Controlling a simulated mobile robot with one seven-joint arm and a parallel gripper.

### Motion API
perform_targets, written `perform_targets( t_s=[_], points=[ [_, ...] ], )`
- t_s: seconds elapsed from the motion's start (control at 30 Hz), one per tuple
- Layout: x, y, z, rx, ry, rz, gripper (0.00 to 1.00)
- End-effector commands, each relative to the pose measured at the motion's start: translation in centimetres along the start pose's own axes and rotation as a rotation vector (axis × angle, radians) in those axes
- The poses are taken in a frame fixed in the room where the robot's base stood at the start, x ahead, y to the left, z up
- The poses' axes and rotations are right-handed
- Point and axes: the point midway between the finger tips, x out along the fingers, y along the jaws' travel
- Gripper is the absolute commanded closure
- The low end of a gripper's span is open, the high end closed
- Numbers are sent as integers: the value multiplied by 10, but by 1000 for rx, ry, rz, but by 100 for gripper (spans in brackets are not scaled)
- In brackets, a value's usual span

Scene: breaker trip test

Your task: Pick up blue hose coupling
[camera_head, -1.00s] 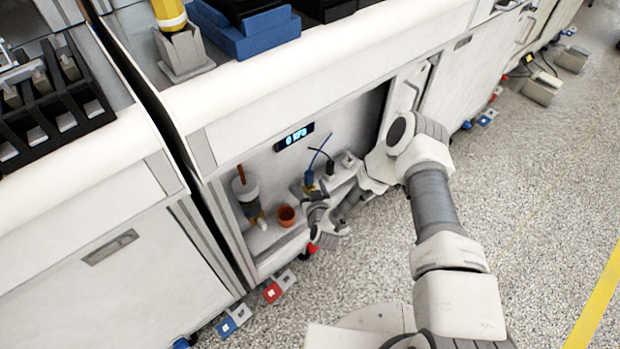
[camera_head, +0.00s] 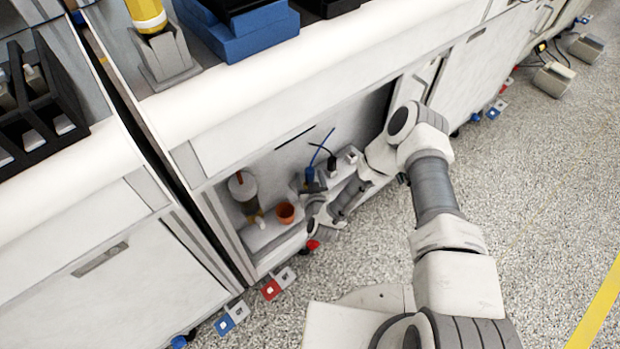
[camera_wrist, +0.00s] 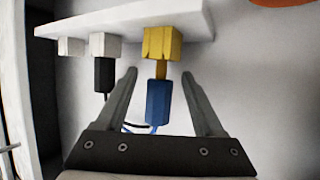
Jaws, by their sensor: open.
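The blue hose coupling (camera_wrist: 158,102) is a small blue block in line with a yellow fitting (camera_wrist: 161,44) on a white ledge in the wrist view. A thin blue hose trails from it. My gripper (camera_wrist: 159,74) is open, with one finger on each side of the coupling and visible gaps to both. The coupling also shows in the head view (camera_head: 309,174), small, inside the open bay in the cabinet front. My gripper there is dark and partly merged with the arm.
A black plug (camera_wrist: 104,74) on a white block (camera_wrist: 105,46) sits beside the coupling, with another white block (camera_wrist: 71,46) farther left. An orange cup (camera_head: 285,212) and a grey-white canister (camera_head: 243,190) stand left in the bay. Bay walls and ledge enclose the gripper closely.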

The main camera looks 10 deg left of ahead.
Motion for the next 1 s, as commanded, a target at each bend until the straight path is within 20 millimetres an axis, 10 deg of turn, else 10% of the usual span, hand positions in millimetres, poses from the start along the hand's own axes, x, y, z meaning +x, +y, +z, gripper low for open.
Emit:
perform_targets(
  t_s=[0.1, 0.47, 1.0],
  points=[
    [0, 0, 0, 0, 0, 0, 34],
    [0, 0, 0, 0, 0, 0, 98],
    [-4, 0, -10, -1, 1, 0, 100]
  ],
)
